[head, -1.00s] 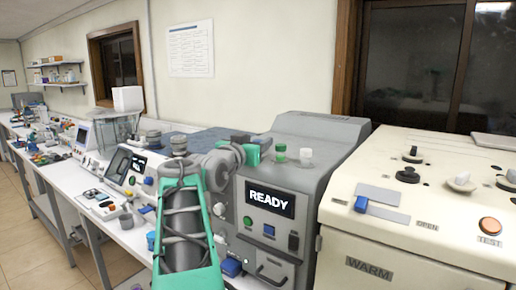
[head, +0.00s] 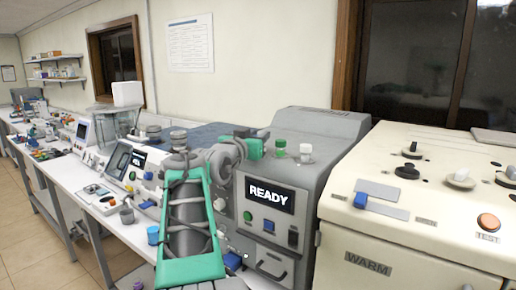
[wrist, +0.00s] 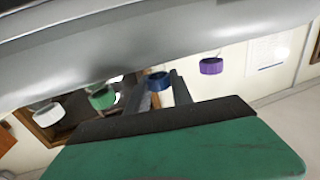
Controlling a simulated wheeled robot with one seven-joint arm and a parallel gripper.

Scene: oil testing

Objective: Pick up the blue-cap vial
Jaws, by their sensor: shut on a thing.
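The blue-cap vial shows in the wrist view as a dark blue cap (wrist: 158,82) between my grey fingers; its body is mostly hidden. My gripper (wrist: 160,93) is shut on it. In the head view my gripper (head: 256,147) is at the top of the grey machine, left of the other vials, and the blue-cap vial cannot be made out there. A green-cap vial (head: 279,149) and a white-cap vial (head: 306,152) stand to its right; in the wrist view the green cap (wrist: 103,98) and white cap (wrist: 47,115) lie left, and a purple cap (wrist: 211,66) right.
The grey machine (head: 285,220) has a READY display. The cream WARM machine (head: 400,230) with knobs stands close on the right. A white bench (head: 72,176) with instruments runs along the wall to the left. A wall and dark window are behind the machines.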

